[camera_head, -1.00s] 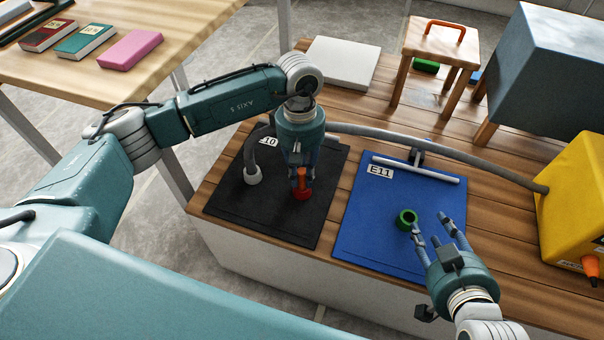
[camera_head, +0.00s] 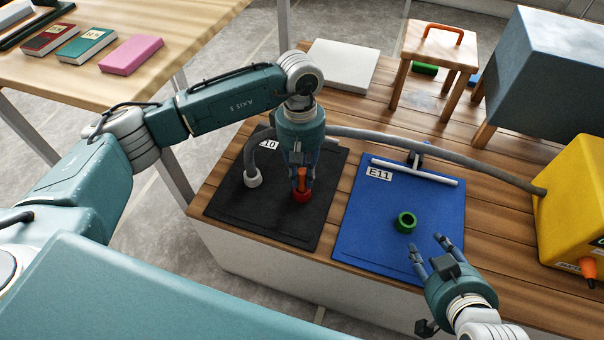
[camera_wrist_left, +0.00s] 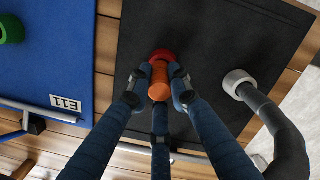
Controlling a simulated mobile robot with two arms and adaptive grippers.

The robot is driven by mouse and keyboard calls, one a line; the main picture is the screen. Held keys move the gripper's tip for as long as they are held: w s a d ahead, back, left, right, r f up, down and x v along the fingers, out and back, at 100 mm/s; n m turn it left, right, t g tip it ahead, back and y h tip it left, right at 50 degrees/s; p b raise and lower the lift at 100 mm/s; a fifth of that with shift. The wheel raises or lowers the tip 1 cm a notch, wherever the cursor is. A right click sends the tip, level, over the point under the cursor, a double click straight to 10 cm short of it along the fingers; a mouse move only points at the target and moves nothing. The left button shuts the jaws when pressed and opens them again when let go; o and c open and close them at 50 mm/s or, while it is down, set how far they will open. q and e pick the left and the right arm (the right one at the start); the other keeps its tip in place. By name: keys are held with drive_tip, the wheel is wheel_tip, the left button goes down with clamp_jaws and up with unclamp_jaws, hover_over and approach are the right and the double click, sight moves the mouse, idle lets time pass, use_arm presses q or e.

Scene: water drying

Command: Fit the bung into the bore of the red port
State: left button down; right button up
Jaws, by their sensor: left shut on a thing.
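My left gripper (camera_head: 302,182) points down over the black mat and is shut on the orange bung (camera_head: 302,174). The bung is upright, directly above the red port (camera_head: 301,197) on that mat. In the left wrist view the bung (camera_wrist_left: 159,84) sits between the fingertips and covers much of the red port (camera_wrist_left: 161,55). Its lower end meets or overlaps the port; how deep it is in the bore is hidden. My right gripper (camera_head: 428,250) is open and empty over the near right part of the blue mat, below the green ring-shaped port (camera_head: 405,222).
The blue mat (camera_head: 365,235) is marked E11. A wooden stool (camera_head: 441,45) and a white slab (camera_head: 343,64) stand behind.

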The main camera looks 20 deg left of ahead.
use_arm(q)
drive_tip(key=shift+r, duration=0.1)
use_arm(e)
drive_tip(key=shift+s+d+f+g, duration=0.15)
drive_tip(key=shift+s+f+g, duration=0.15)
drive_tip(key=shift+s+f, duration=0.15)
use_arm(q)
drive_tip(key=shift+a, duration=0.1)
use_arm(e)
drive_tip(key=shift+r, duration=0.1)
drive_tip(key=shift+w+a+r+t, duration=0.2)
drive_tip(key=shift+w+r+t, duration=0.2)
drive_tip(key=shift+w+r, duration=0.3)
drive_tip(key=shift+s+f, duration=0.1)
drive_tip(key=shift+f, duration=0.15)
idle(0.3)
drive_tip(key=shift+w+r, duration=0.2)
drive_tip(key=shift+w, duration=0.05)
drive_tip(key=shift+w+a+r+t, duration=0.2)
drive_tip(key=shift+w+r+t, duration=0.1)
drive_tip(key=shift+r, duration=0.05)
use_arm(q)
drive_tip(key=shift+b, duration=0.3)
use_arm(e)
drive_tip(key=shift+w+a+r, duration=0.1)
drive_tip(key=shift+r, duration=0.05)
drive_tip(key=shift+w+a+r+t, duration=0.15)
drive_tip(key=shift+w+r+t, duration=0.3)
drive_tip(key=shift+r+t, duration=0.05)
